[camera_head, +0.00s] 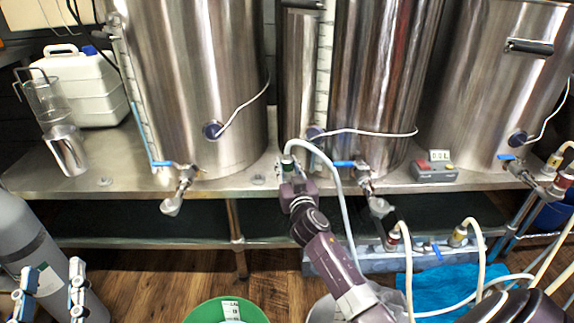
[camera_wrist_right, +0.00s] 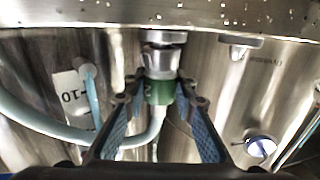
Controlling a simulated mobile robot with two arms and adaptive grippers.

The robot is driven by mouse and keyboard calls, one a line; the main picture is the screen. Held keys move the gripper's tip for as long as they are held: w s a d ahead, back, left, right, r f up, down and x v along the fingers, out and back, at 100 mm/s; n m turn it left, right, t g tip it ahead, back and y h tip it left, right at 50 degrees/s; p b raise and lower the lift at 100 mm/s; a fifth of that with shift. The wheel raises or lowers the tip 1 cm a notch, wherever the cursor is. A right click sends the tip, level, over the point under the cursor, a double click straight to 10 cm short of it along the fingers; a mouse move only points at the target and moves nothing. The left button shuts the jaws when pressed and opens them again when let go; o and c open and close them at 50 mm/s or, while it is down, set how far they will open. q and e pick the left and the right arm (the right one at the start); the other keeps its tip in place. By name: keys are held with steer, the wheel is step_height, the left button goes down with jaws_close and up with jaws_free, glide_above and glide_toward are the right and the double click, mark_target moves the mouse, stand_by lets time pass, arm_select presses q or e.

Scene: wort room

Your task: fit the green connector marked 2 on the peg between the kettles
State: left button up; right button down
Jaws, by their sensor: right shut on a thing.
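The green connector (camera_wrist_right: 158,93), marked 2, sits between the fingertips of my right gripper (camera_wrist_right: 161,90) in the right wrist view. A pale hose runs from it. A metal fitting (camera_wrist_right: 160,62) lies in line with the connector, against the steel edge; I cannot tell whether the connector is seated on a peg. In the head view my right gripper (camera_head: 289,168) is in front of the narrow steel column between the kettles, the left kettle (camera_head: 190,80) and the middle kettle (camera_head: 380,80). My left gripper (camera_head: 52,272) is open and empty at the bottom left.
Taps (camera_head: 180,185) project from the kettles over the steel bench edge (camera_head: 110,188). A red and grey box (camera_head: 434,171) stands at right. A green bucket (camera_head: 228,309) and grey cylinder (camera_head: 30,260) stand below. Hoses with connectors (camera_head: 460,236) crowd the lower right.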

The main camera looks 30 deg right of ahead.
arm_select(q)
steer(key=shift+r, duration=0.1)
steer(key=shift+s+r, duration=0.1)
steer(key=shift+r, duration=0.15)
steer(key=shift+s+r+t+h, duration=0.3)
steer(key=shift+r+t+h, duration=0.15)
steer(key=shift+r, duration=0.3)
arm_select(e)
steer(key=shift+f, duration=0.2)
steer(key=c, duration=1.5)
jaws_free()
arm_select(q)
steer(key=shift+s+r, duration=0.1)
steer(key=shift+r, duration=0.1)
arm_select(e)
steer(key=shift+f, duration=0.1)
